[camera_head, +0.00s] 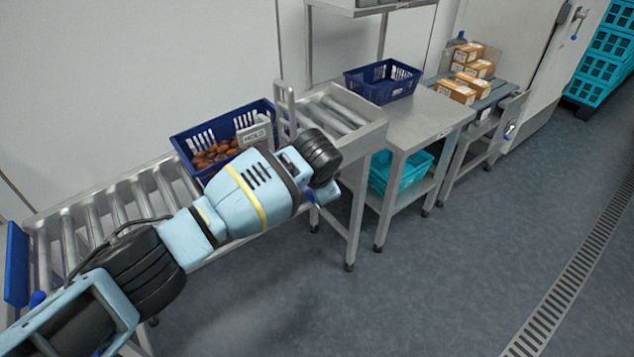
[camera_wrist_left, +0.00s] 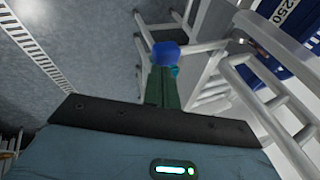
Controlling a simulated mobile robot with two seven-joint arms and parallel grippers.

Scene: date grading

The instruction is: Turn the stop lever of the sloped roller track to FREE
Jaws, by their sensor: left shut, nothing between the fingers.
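The sloped roller track (camera_head: 85,222) runs from the lower left towards the middle in the head view. A grey plate (camera_head: 254,134) that seems to read HOLD stands by the dark blue crate on it. My left arm lies across the front of the track, and its wrist hides part of it. In the left wrist view my left gripper (camera_wrist_left: 164,75) is shut and empty. A blue knob (camera_wrist_left: 166,52), which seems to be the lever's end, shows right at the fingertips. I cannot tell whether they touch. The rest of the lever is hidden.
A dark blue crate (camera_head: 181,143) of brown dates stands on the rollers. An empty blue crate (camera_head: 350,80) sits on the steel table (camera_head: 420,118) to the right. A teal crate (camera_head: 379,170) is on its lower shelf. The floor in front is clear.

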